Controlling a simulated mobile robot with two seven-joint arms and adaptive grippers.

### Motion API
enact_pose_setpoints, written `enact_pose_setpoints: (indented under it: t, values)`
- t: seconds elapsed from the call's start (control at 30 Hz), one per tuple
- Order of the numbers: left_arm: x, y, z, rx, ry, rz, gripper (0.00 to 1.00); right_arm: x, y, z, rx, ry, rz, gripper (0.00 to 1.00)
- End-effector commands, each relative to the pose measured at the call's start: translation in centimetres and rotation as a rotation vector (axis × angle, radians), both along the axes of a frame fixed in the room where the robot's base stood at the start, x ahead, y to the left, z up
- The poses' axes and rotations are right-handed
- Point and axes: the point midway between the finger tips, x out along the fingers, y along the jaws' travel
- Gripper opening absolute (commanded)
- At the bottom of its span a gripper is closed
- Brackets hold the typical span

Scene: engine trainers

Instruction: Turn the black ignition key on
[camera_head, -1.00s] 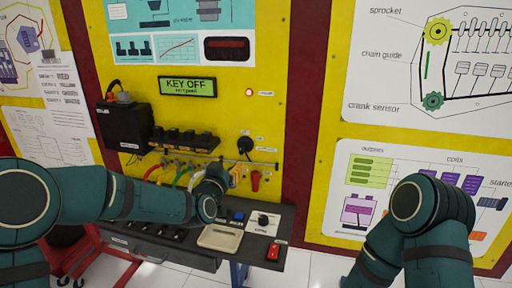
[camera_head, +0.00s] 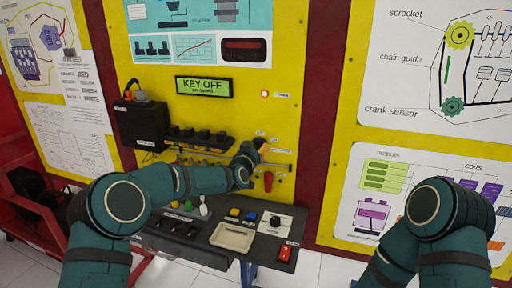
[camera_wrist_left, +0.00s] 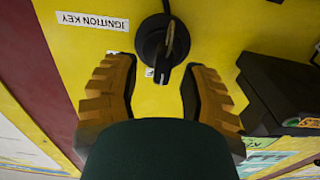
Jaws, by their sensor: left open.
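The black ignition key switch (camera_wrist_left: 163,45) is on the yellow panel in the left wrist view, upside down beside its "IGNITION KEY" label (camera_wrist_left: 93,21). Its grip stands out from a round black base. My left gripper (camera_wrist_left: 160,92) is open, with ridged fingers on either side just short of the switch, not visibly touching it. In the head view the switch (camera_head: 259,142) is mostly covered by my left gripper (camera_head: 254,150), whose fingers are hard to make out. My right arm shows at the right, but its gripper is out of view.
A display (camera_head: 205,87) reads "KEY OFF". A red lamp (camera_head: 264,93) is lit. A red lever (camera_head: 268,181) hangs below the switch. A black box (camera_head: 141,123) stands left. A bench (camera_head: 180,240) with a beige tray (camera_head: 232,237) and knobs lies below.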

Motion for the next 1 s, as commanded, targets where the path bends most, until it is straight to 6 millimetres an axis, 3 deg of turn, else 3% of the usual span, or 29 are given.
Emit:
enact_pose_setpoints:
  t: [0.43,0.47,0.57,0.6,1.0]
  values:
    - [0.67,-0.20,-0.02,0.001,0.000,0.000,0.44,0.03,0.00,0.05,0.000,-0.001,0.000,0.00]
    - [0.67,-0.19,-0.02,0.001,0.000,0.000,0.39,0.04,0.00,0.05,0.000,-0.001,0.000,0.00]
    - [0.67,-0.19,-0.02,0.001,0.000,0.000,0.04,0.03,0.00,0.05,0.000,-0.001,0.000,0.00]
    - [0.67,-0.19,-0.02,0.001,0.000,0.000,0.00,0.03,0.00,0.05,0.000,-0.001,0.000,0.00]
    - [0.66,-0.19,0.00,0.010,-0.004,0.001,0.00,0.00,0.00,-0.05,0.000,0.000,0.000,0.00]
